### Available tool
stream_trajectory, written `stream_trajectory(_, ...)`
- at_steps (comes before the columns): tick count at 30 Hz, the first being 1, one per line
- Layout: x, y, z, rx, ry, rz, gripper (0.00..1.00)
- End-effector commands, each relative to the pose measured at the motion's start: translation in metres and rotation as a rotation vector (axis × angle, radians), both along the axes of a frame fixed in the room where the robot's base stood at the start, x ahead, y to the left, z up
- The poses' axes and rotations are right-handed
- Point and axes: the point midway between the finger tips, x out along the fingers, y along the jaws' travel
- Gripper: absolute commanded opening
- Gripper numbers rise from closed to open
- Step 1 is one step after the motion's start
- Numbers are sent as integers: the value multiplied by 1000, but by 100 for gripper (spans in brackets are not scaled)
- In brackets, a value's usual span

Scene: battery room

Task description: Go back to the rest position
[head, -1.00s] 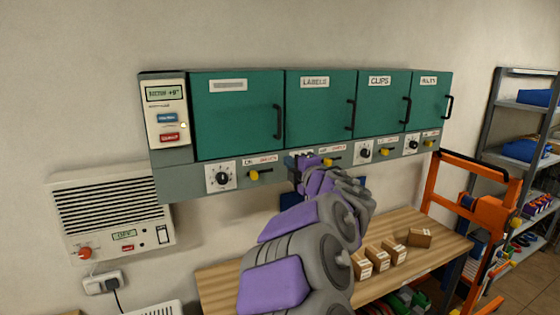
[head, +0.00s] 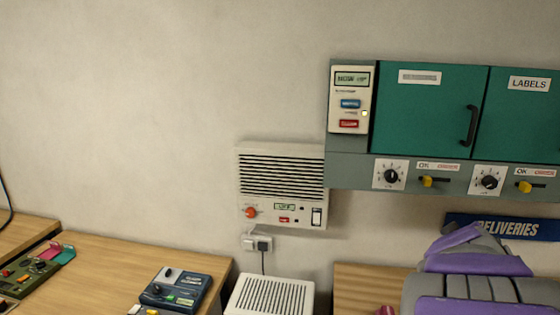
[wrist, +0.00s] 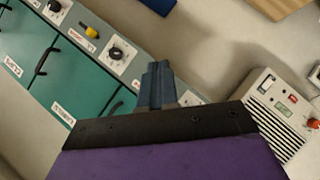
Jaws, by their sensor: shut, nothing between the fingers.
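My gripper (wrist: 158,84) shows in the wrist view, with its blue-grey fingers together and nothing between them. It is in front of the wall near the green cabinets, apart from them as far as I can tell. In the head view my purple and grey arm is at the bottom right, and the gripper itself cannot be made out there.
Green wall cabinets (head: 430,112) with dials and yellow levers are at the right. A white wall heater (head: 282,187) hangs left of them. A wooden bench (head: 95,275) with a dark device (head: 175,290) is at the lower left. The wall at upper left is bare.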

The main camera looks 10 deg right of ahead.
Motion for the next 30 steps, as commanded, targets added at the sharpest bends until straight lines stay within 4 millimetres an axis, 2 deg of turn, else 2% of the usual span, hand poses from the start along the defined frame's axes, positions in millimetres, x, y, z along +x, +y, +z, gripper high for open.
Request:
stream_trajectory(1,-9,24,-24,81,29,-18,0)
stream_trajectory(3,-30,54,-59,204,92,-59,0)
stream_trajectory(6,-61,98,-101,358,191,-104,0)
stream_trajectory(8,-83,125,-124,440,261,-126,0)
stream_trajectory(12,-142,187,-170,610,444,-168,0)
stream_trajectory(15,-185,227,-193,707,582,-183,0)
stream_trajectory(18,-227,259,-208,777,714,-193,0)
stream_trajectory(22,-267,285,-218,829,842,-196,0)
stream_trajectory(25,-283,295,-219,847,894,-198,0)
stream_trajectory(30,-289,299,-219,852,911,-200,0)
